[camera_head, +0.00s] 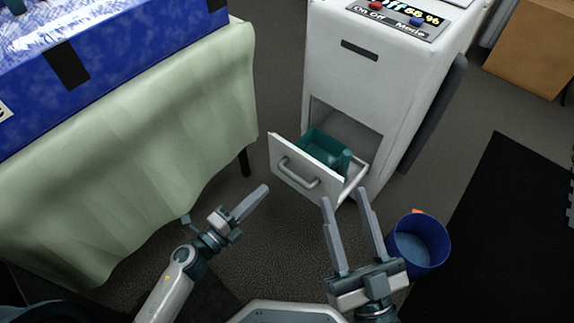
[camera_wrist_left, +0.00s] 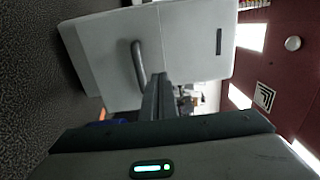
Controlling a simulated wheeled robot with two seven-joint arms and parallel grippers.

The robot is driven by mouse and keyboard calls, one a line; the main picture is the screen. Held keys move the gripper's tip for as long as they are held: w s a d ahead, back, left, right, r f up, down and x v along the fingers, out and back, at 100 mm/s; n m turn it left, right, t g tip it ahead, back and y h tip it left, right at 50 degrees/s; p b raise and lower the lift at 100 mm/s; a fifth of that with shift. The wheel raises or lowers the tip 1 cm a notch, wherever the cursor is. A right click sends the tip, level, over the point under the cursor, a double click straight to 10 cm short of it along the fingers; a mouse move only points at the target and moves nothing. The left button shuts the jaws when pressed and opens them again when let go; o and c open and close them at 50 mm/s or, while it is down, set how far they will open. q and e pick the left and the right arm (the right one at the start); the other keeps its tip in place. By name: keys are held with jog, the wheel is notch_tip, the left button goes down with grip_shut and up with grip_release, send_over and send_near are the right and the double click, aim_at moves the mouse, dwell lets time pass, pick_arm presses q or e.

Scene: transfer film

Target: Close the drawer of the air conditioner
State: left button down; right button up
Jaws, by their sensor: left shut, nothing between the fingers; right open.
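The white air conditioner (camera_head: 350,75) stands upright at the back centre. Its drawer (camera_head: 305,171) is pulled out toward me from the lower front, with a grey bar handle on its face. A teal bin (camera_head: 325,148) sits inside the drawer. My left gripper (camera_head: 266,188) is shut and empty, in front of the drawer and a little left of its handle. In the left wrist view the shut fingers (camera_wrist_left: 158,78) overlap the handle (camera_wrist_left: 138,62); I cannot tell whether they touch. My right gripper (camera_head: 344,195) is open and empty, close to the drawer's right front corner.
A blue bucket (camera_head: 420,244) stands on the floor beside my right gripper. A table with a pale green cloth (camera_head: 190,110) and a blue box (camera_head: 110,60) fills the left. A black mat (camera_head: 510,220) lies at right. A brown box (camera_head: 530,60) is at the back right.

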pick_arm(q)
jog(key=shift+w+d, duration=0.1)
send_near(300, 155)
jog(key=x, duration=0.5)
jog(key=shift+w+d+b, duration=0.25)
jog(key=shift+b, duration=0.15)
jog(key=shift+w+d, duration=0.15)
jog(key=shift+w, duration=0.15)
pick_arm(e)
jog(key=shift+s+d+r+t+y, duration=0.1)
jog(key=shift+s+r+t+y, duration=0.05)
jog(key=shift+s+r+t, duration=0.3)
jog(key=shift+s+d+r+t+y, duration=0.1)
jog(key=shift+s+r+t+y, duration=0.1)
jog(key=shift+r+t, duration=0.25)
jog(key=shift+r, duration=0.15)
